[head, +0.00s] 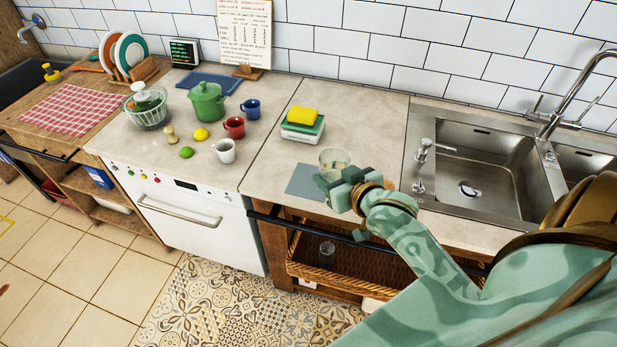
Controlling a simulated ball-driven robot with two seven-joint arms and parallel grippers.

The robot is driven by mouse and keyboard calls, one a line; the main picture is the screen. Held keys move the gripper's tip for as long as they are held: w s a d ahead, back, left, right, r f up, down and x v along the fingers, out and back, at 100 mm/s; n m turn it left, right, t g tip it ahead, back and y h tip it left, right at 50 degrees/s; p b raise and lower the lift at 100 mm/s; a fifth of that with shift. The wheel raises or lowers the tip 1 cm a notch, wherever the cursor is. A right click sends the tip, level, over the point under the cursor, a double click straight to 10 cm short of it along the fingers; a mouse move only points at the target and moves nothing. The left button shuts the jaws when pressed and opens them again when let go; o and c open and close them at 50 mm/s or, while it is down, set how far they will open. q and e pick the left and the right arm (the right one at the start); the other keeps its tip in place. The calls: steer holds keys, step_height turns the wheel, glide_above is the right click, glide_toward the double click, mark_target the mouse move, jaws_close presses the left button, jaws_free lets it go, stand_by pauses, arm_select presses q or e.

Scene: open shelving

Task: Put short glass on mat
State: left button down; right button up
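A short clear glass (334,158) stands on the counter between the sponge stack and the sink, at the right edge of the mat. The flat grey mat (302,181) lies near the counter's front edge. My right gripper (337,182) is at the glass, in front of its lower part and over the mat's right side. The gripper hides the glass's base, and I cannot tell whether its fingers touch the glass. My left gripper is out of view.
A yellow sponge (303,116) sits on a green and white stack (302,129) behind the mat. The sink (480,170) is to the right. A white mug (224,150), red mug (234,127) and green pot (207,102) stand left. Another glass (327,249) is in the wicker basket below.

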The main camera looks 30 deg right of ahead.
steer(key=d+f+b+x, duration=0.1)
steer(key=b+x, duration=0.2)
steer(key=x, duration=0.6)
steer(key=b, duration=0.3)
glide_above(311, 182)
steer(key=f, duration=0.5)
steer(key=shift+s, duration=0.25)
steer(key=shift+w+f, duration=0.15)
steer(key=shift+f, duration=0.05)
step_height(311, 182, down, 3)
steer(key=shift+w+f+b, duration=0.1)
steer(key=shift+f+b, duration=0.1)
steer(key=shift+b, duration=0.5)
steer(key=shift+r, duration=0.15)
steer(key=o, duration=1.2)
